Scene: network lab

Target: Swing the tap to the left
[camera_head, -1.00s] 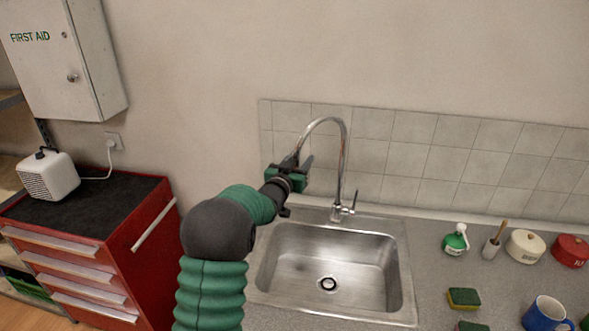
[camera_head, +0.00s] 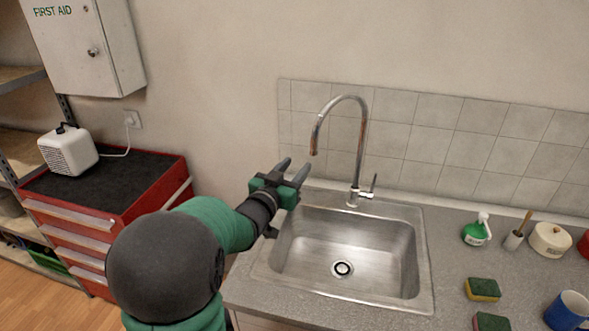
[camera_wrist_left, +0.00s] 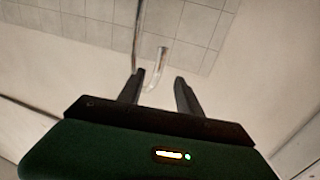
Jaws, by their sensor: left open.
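The chrome tap (camera_head: 361,150) stands behind the sink (camera_head: 425,270), with its tall curved spout bent over to the left and its outlet pointing down. My left gripper (camera_head: 294,168) is open and empty, in front of and to the left of the spout outlet, lower than it and apart from it. In the left wrist view the tap (camera_wrist_left: 138,35) shows beyond the open fingers of the left gripper (camera_wrist_left: 160,90). My right gripper is not in view.
A green-and-white bottle (camera_head: 476,230), a brush holder (camera_head: 513,240), a cream pot (camera_head: 549,240), sponges (camera_head: 482,289) and a blue mug (camera_head: 568,311) stand on the counter to the right. A red tool cabinet (camera_head: 115,190) is at left. A tiled wall (camera_head: 440,130) is behind the tap.

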